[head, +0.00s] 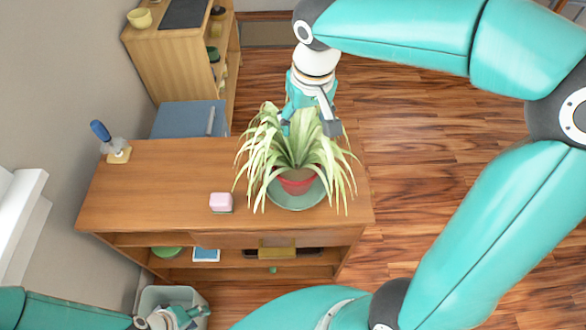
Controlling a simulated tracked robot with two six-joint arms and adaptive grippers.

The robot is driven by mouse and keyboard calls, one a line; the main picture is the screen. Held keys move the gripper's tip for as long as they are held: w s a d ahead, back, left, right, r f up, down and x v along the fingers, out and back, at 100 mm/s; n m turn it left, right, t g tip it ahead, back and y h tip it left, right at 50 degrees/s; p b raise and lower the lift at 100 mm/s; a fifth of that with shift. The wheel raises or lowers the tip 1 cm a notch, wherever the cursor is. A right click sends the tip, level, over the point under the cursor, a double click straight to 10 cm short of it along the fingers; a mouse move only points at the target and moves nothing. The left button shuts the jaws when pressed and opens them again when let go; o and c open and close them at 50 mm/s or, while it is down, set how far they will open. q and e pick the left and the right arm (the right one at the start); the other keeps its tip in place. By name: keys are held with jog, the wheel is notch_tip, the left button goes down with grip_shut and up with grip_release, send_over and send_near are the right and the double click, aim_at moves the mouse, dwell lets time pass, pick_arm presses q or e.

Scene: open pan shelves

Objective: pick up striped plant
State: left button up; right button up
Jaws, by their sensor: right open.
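The striped plant (259,152) has long green and pale leaves and stands upright in a red pot (298,184). The pot sits on a green saucer (283,202) at the right end of the wooden shelf unit's top. My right gripper (310,124) is open at the plant's far side, pointing down among or just above its back leaves. The leaves partly hide its fingertips, and I cannot tell whether they touch the plant. My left gripper (190,316) is low at the bottom left, over a pale bin; its jaw state is unclear.
The wooden top (165,190) also holds a pink block (221,202) and a blue-handled brush (102,133). A blue box (189,119) stands behind it, near another wooden shelf (167,60). The pale bin (150,300) is below. Open floor (425,150) lies right.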

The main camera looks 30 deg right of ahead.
aim_at(296, 150)
jog(key=f, duration=0.3)
jog(key=w+f, duration=0.1)
jog(key=f, duration=0.2)
jog(key=w+f, duration=0.1)
jog(key=f, duration=0.3)
jog(key=shift+w+a, duration=0.1)
jog(key=shift+a, duration=0.1)
jog(key=shift+w+d+f, duration=0.1)
jog(key=shift+f, duration=1.25)
jog(key=shift+w+f, duration=0.1)
jog(key=shift+f, duration=1.25)
jog(key=shift+r, duration=0.1)
grip_shut()
